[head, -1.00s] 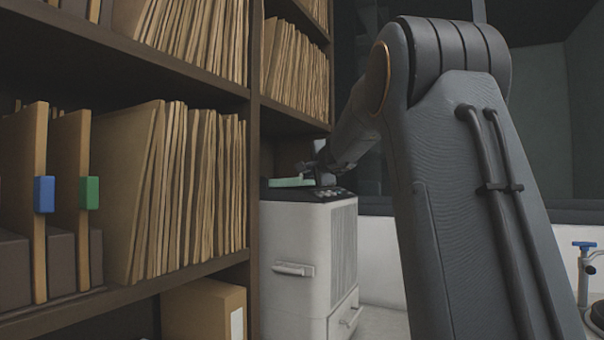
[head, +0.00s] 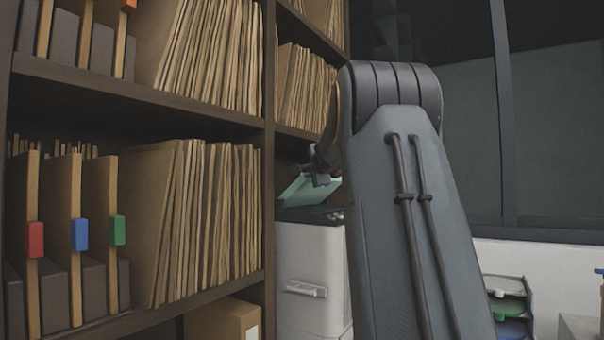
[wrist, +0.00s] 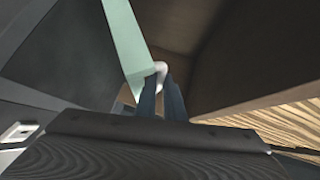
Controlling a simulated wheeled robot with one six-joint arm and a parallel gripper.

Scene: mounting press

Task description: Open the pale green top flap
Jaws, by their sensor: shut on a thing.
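The pale green top flap (head: 299,191) sits on top of the white machine (head: 310,262) and is tilted up, its raised edge towards my gripper. In the wrist view it is a pale green strip (wrist: 126,40) at the upper left. My gripper (head: 322,178) is at the flap's raised edge. In the wrist view its fingers (wrist: 161,88) are shut on a small whitish part at the flap's edge. The exact contact is small and partly hidden by the fingers. My arm hides the right side of the machine.
A dark shelf (head: 140,95) packed with folders (head: 205,225) stands close on the left. Dividers with red, blue and green tabs stand on it. A tray stack (head: 508,300) is low on the right, below a dark window (head: 555,130).

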